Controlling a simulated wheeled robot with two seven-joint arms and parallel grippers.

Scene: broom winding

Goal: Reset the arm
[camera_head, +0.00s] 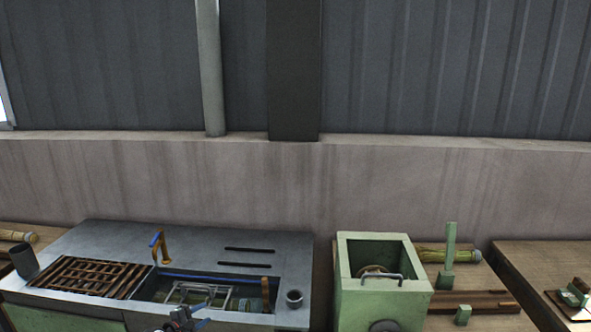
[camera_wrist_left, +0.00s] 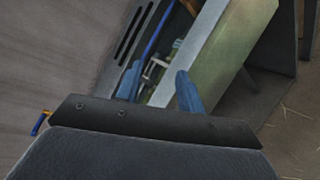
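My left gripper (camera_head: 188,320) shows at the bottom edge of the head view, in front of the grey workbench (camera_head: 215,240) with its sunken trough. In the left wrist view its two blue fingers (camera_wrist_left: 158,88) stand apart with nothing held between them. A metal rack or fitting in the trough (camera_head: 205,290) lies beyond the fingers; I cannot tell the distance. My right gripper is not in view.
A slatted grate (camera_head: 92,276) and a dark cup (camera_head: 24,262) are at the left of the bench. A green open box (camera_head: 380,285) with a handle stands to the right. A wooden table (camera_head: 530,262) is at far right. A concrete wall (camera_head: 300,185) closes the back.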

